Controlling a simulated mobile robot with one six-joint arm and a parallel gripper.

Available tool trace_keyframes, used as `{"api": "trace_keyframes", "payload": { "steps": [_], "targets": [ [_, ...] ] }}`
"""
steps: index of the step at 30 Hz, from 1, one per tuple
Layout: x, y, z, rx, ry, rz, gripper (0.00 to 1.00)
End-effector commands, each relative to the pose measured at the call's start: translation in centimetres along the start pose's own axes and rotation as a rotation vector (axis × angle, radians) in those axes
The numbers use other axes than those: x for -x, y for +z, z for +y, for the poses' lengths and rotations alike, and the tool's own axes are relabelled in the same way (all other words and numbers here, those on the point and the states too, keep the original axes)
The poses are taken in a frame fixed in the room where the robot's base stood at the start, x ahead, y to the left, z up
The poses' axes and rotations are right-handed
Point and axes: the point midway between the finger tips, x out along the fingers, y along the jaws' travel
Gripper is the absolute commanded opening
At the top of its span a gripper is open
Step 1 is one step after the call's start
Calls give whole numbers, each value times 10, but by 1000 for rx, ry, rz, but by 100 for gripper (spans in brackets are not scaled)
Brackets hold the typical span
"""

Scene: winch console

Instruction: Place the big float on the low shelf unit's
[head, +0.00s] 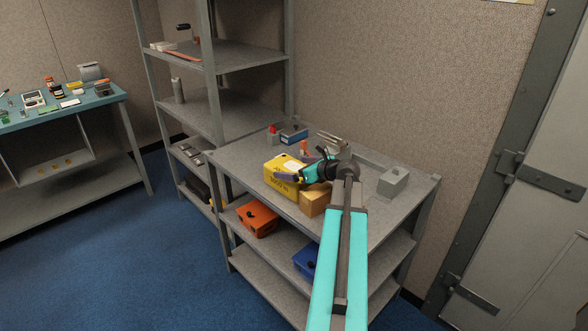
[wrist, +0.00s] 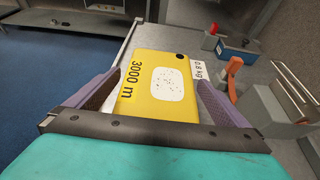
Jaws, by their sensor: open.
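The big float looks like a yellow block (head: 282,167) with dark "3000 m" lettering. It sits on the top board of the low grey shelf unit (head: 232,163), at its left part. In the wrist view the yellow block (wrist: 148,88) also shows a white speckled patch and a "0.8 kg" label. My gripper (head: 305,174) is open at the block, reaching in from the right in the head view. In the wrist view its purple fingers (wrist: 157,98) lie on either side of the block's near part. I cannot tell whether they touch it.
A tan box (head: 314,202) stands close to the yellow block, below my gripper. A blue box (head: 293,133), a red-topped item (head: 273,134) and a grey block (head: 393,181) are also on the top. An orange box (head: 257,218) and a blue one (head: 306,261) sit on the board below.

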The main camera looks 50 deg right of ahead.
Motion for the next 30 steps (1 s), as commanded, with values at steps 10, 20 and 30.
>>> {"api": "trace_keyframes", "payload": {
  "steps": [10,20,30],
  "targets": [
    [45,-1,0,0,-3,-1,100],
    [96,-1,0,0,-3,-1,100],
    [117,0,0,-1,-1,0,100]
  ]
}}
